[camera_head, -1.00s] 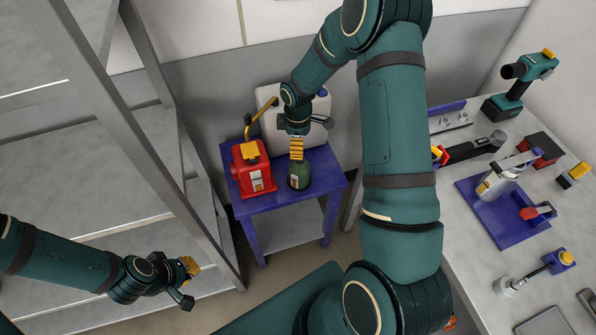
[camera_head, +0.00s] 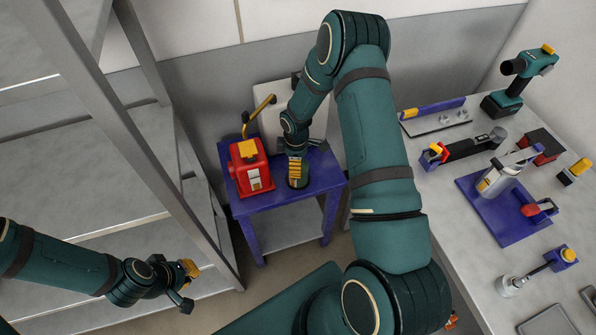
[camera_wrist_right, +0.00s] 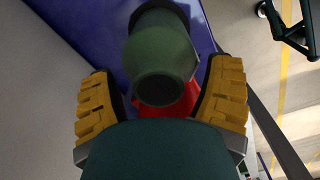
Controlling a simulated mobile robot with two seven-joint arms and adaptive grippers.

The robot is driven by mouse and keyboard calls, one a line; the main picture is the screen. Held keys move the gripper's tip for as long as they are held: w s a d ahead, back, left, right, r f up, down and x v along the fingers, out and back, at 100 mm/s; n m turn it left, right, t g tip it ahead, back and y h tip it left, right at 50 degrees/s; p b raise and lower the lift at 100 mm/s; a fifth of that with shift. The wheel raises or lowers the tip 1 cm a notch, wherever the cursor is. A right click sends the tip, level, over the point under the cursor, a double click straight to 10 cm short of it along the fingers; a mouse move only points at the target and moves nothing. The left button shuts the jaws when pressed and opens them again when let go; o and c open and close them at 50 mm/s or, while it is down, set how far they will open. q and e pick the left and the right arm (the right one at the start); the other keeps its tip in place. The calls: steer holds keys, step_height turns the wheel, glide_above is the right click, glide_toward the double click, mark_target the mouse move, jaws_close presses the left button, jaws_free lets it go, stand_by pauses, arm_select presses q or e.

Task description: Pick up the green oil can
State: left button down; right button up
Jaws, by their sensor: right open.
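The green oil can (camera_wrist_right: 160,55) stands on the small blue table (camera_head: 325,172). In the right wrist view it lies between the yellow-padded fingers of my right gripper (camera_wrist_right: 162,103), with a gap on each side. The right gripper is open. In the head view this gripper (camera_head: 297,175) points down over the can and hides most of it. My left gripper (camera_head: 188,285) is open and empty at the lower left, far from the can.
A red can (camera_head: 250,172) with a yellow part stands close left of the right gripper. A white container (camera_head: 272,122) stands behind. A metal shelf (camera_head: 150,130) is at left. A workbench (camera_head: 450,205) with tools, including a blue-based fixture (camera_head: 505,230), is at right.

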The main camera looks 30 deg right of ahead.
jaws_close()
steer(key=shift+r, duration=0.1)
step_height(320, 180, up, 18)
steer(key=p, duration=0.2)
steer(key=s+a+m, duration=0.4)
steer(key=a+m, duration=0.1)
steer(key=a, duration=0.2)
steer(key=s+a+f+m, duration=0.1)
steer(key=s+a+m, duration=0.3)
steer(key=a, duration=0.3)
steer(key=shift+f+m+b, duration=0.3)
steer(key=shift+m+b, duration=0.15)
steer(key=shift+m, duration=0.45)
